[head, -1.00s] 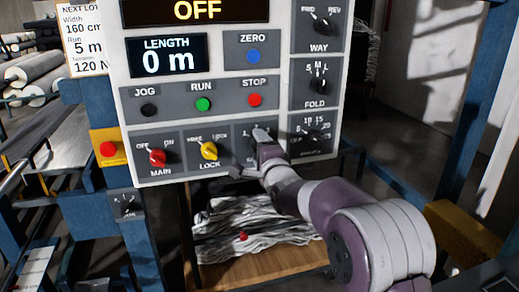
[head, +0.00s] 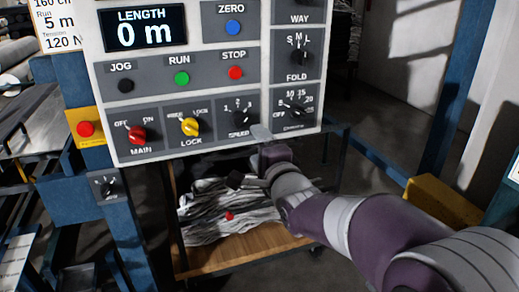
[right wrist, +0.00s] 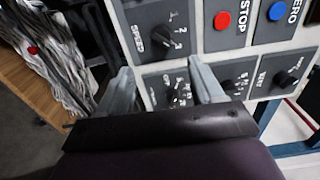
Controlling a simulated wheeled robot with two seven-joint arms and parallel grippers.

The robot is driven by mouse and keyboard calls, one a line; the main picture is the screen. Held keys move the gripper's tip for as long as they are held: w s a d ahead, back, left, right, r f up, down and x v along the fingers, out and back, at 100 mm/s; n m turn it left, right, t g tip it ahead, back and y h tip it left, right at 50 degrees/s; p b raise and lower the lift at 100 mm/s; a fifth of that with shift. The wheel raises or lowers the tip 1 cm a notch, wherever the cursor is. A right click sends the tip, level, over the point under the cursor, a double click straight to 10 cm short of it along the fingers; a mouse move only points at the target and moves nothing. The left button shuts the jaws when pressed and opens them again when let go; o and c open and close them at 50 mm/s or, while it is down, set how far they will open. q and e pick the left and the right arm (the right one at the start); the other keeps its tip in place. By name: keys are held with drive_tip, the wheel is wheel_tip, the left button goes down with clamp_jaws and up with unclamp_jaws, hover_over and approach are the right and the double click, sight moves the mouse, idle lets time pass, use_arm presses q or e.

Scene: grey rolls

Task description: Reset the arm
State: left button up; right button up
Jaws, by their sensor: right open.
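My right gripper (head: 250,157) is open and empty just below the lower edge of a white control panel (head: 194,28). In the right wrist view its two fingers (right wrist: 160,75) stand apart in front of the panel, with nothing between them. The SPEED knob (head: 240,118) is just above the gripper in the head view and also shows in the right wrist view (right wrist: 163,40). My right arm comes in from the lower right. My left gripper is not in view.
The panel carries a red MAIN knob (head: 137,134), a yellow LOCK knob (head: 190,126) and a FOLD knob (head: 298,57). Below is a wooden shelf (head: 250,246) with grey crumpled material (head: 205,215). Blue frame posts (head: 455,95) stand at right.

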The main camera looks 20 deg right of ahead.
idle(0.3)
drive_tip(key=s+f+n+g+p, duration=0.1)
drive_tip(key=s+f+n+g, duration=0.25)
drive_tip(key=f+n, duration=0.3)
drive_tip(key=s+f+n+g+p, duration=0.2)
drive_tip(key=s+f+n+g, duration=0.1)
drive_tip(key=f+n+g, duration=0.3)
drive_tip(key=s+f+n+g+p, duration=0.2)
drive_tip(key=s+g+p, duration=0.1)
drive_tip(key=s, duration=0.5)
drive_tip(key=s+f+n+g+p, duration=0.3)
drive_tip(key=s+g, duration=0.1)
drive_tip(key=s, duration=0.4)
drive_tip(key=shift+a+f+h, duration=0.3)
drive_tip(key=shift+f, duration=0.05)
drive_tip(key=shift+n, duration=0.25)
